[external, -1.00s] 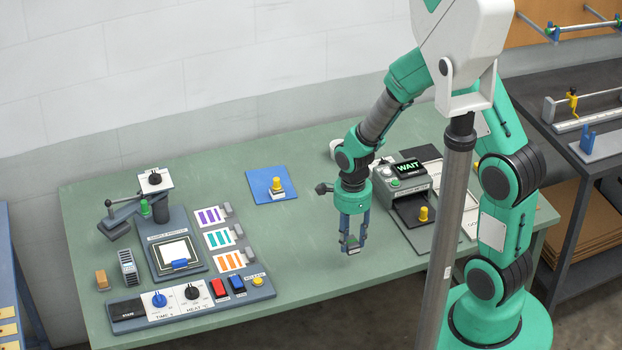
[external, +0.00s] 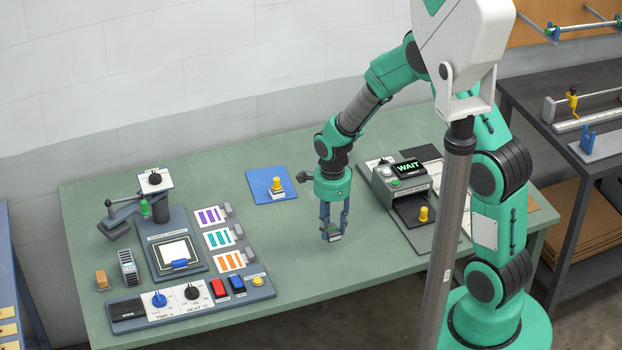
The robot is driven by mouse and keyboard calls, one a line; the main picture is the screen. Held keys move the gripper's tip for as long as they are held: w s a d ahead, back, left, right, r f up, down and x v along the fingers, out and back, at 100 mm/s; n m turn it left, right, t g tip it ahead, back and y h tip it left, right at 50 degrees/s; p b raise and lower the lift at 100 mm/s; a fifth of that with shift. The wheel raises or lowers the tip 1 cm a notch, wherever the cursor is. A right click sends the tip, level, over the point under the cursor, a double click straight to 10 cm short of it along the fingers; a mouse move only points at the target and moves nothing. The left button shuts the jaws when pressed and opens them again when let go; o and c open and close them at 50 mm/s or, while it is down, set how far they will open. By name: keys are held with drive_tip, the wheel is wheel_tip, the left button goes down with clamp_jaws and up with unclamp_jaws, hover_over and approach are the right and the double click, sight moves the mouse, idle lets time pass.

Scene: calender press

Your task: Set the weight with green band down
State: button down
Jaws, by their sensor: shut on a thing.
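My gripper (external: 332,226) points down over the right-middle of the green bench, shut on a small dark and pale piece (external: 333,237). The fingers hide most of this piece, and I cannot make out the colour of a band on it. I cannot tell whether its underside touches the bench or hangs just above it. A weight with a yellow knob (external: 277,186) stands upright on the blue mat, left of and behind my gripper. Another yellow-knobbed piece (external: 423,214) stands on the dark plate of the grey device to the right.
The blue mat (external: 258,188) lies at the back. The grey device (external: 385,190) reads WAIT. The sample press (external: 165,240), colour-striped cards (external: 222,236) and control panel (external: 125,310) fill the left. Bare bench (external: 320,275) lies in front of my gripper.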

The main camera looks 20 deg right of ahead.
drive_tip(key=w+a, duration=0.1)
drive_tip(key=w, duration=0.4)
drive_tip(key=w+a, duration=0.1)
drive_tip(key=w, duration=0.1)
drive_tip(key=shift+w+a+f+b, duration=0.3)
drive_tip(key=shift+a+b, duration=0.05)
drive_tip(key=shift+f+b, duration=0.4)
drive_tip(key=shift+f, duration=1.4)
drive_tip(key=shift+f, duration=0.15)
drive_tip(key=c, duration=1.2)
unclamp_jaws()
wheel_tip(320, 180, up, 12)
drive_tip(key=shift+r+p, duration=0.15)
drive_tip(key=shift+p, duration=0.85)
